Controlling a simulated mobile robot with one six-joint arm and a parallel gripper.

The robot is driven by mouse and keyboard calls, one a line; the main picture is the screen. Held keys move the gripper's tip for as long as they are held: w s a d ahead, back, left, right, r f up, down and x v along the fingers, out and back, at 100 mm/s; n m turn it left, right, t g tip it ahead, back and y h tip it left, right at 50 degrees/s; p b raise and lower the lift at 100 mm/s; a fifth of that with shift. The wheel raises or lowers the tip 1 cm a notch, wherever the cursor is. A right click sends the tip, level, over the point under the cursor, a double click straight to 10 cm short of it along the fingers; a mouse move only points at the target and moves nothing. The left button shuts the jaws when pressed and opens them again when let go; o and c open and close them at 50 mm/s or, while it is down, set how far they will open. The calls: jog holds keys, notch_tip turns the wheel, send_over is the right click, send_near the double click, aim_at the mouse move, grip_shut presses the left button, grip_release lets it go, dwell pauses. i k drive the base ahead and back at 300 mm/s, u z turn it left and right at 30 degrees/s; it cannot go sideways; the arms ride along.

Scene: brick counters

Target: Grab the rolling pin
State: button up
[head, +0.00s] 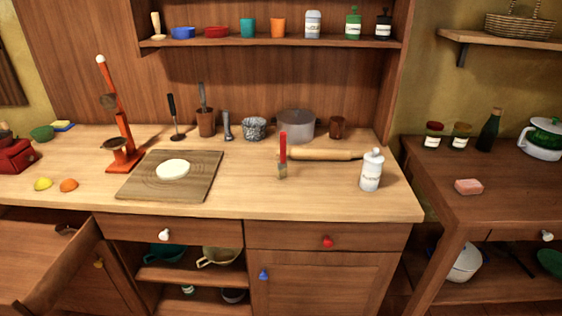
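The rolling pin (322,155) is light wood and lies flat, roughly left to right, on the wooden counter (320,198). It is right of the middle in the head view. A red-handled utensil (283,148) stands in front of its left end and partly hides it. A white bottle (371,172) stands upright in front and to the right of its right end, which looks dark. My gripper is not in view.
A grey pot (296,125) and a brown cup (337,127) stand behind the pin. A cutting board (201,189) with a white round piece (173,169) lies left. The counter in front of the pin, between utensil and bottle, is clear. A shelf (270,41) hangs above.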

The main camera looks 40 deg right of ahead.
aim_at(325, 153)
jog(key=u, duration=0.6)
jog(key=k, duration=0.7)
jog(key=z, duration=0.1)
jog(key=i, duration=1.6)
jog(key=u, duration=0.7)
